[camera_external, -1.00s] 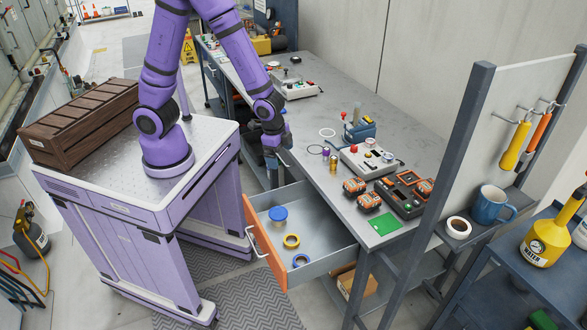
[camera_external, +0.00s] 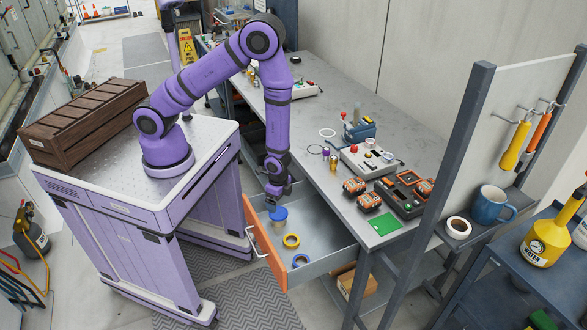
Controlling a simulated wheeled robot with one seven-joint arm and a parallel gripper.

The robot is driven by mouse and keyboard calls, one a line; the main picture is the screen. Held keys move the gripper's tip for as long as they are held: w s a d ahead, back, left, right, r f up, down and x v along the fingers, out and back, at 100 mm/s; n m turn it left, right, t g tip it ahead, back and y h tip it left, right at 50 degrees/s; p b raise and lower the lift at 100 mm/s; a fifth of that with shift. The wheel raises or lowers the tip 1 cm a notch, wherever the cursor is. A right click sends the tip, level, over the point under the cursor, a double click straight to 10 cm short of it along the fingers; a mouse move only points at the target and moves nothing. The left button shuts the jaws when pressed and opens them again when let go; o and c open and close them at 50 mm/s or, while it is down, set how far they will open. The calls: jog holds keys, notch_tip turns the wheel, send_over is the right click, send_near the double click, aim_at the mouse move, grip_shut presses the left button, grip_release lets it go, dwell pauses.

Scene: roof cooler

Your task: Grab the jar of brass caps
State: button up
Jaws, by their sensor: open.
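The jar (camera_external: 280,222) stands in the open drawer (camera_external: 316,252), near its left inner side. It has a blue lid, and its contents are too small to make out. My gripper (camera_external: 277,206) points down just above the jar, near its lid. The gripper is open, and its fingers are small and dark in this view. I cannot tell whether the fingers touch or straddle the lid.
The drawer's orange front (camera_external: 264,243) and the workbench (camera_external: 335,190) edge bound the space. The drawer's right part is bare.

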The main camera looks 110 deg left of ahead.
aim_at(280, 213)
jog(key=shift+f, duration=3.95)
jog(key=c, duration=0.9)
